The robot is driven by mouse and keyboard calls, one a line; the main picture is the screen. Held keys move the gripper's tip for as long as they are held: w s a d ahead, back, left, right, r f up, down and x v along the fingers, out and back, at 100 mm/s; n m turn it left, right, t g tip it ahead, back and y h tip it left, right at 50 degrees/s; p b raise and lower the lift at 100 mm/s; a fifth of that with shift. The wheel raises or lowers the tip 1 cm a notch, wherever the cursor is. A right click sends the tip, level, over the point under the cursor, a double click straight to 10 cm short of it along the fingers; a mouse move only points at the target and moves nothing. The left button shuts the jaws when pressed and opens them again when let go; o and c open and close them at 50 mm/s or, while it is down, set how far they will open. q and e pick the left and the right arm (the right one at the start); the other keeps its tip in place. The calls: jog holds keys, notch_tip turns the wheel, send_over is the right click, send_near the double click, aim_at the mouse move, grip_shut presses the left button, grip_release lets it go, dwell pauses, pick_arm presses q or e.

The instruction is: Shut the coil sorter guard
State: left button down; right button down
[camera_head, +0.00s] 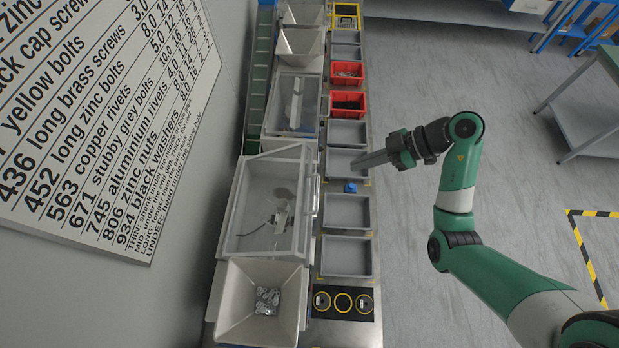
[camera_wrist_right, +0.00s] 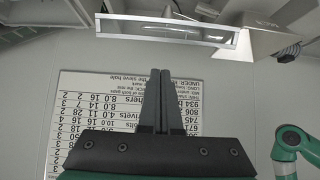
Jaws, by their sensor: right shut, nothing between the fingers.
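A clear guard (camera_head: 262,190) in a pale frame covers the nearer sorter in the head view, with a handle (camera_head: 314,195) along its right side. A second clear guard (camera_head: 296,92) is on the sorter behind it. I cannot tell which is the coil sorter's, or whether either guard is fully down. A framed clear panel (camera_wrist_right: 182,31) shows at the top of the right wrist view. My right gripper (camera_head: 358,163) is shut and empty, over the tray row right of the guards; its fingers (camera_wrist_right: 160,78) point up in the wrist view. My left gripper is not in view.
A hopper (camera_head: 236,284) of metal parts stands in front of the nearer sorter. Grey trays (camera_head: 347,256), two red bins (camera_head: 347,74) and a small blue object (camera_head: 350,188) line the right side. A sign (camera_head: 120,110) hangs left. Floor right is mostly clear.

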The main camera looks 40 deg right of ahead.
jog(key=s+d+f+b+x, duration=0.1)
jog(key=f+b+x, duration=0.1)
jog(key=b+x, duration=0.6)
jog(key=x, duration=0.4)
jog(key=shift+f, duration=0.25)
jog(key=shift+w+a, duration=0.1)
